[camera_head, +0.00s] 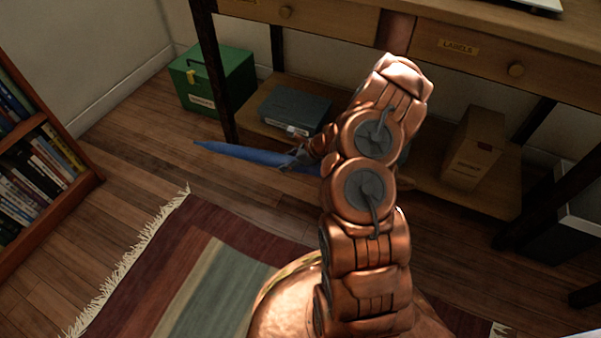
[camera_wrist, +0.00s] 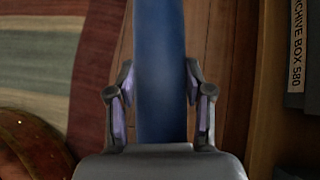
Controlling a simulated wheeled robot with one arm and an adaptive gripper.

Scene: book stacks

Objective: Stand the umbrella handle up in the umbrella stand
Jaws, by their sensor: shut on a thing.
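A closed blue umbrella (camera_head: 238,151) is held roughly level above the wooden floor, its pointed end toward the left. Its other end passes behind my arm, and I cannot make out the handle. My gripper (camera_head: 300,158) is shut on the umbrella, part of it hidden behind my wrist. In the wrist view the blue umbrella (camera_wrist: 160,45) runs lengthwise between the two fingers of my gripper (camera_wrist: 160,88). I cannot pick out an umbrella stand for sure in either view.
A desk with drawers (camera_head: 470,50) and a low shelf stands behind. The shelf bears a grey box (camera_head: 295,108) and a cardboard box (camera_head: 474,150). A green box (camera_head: 212,80), bookcase (camera_head: 50,185), striped rug (camera_head: 215,285) and grey bin (camera_head: 585,212) surround some bare floor.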

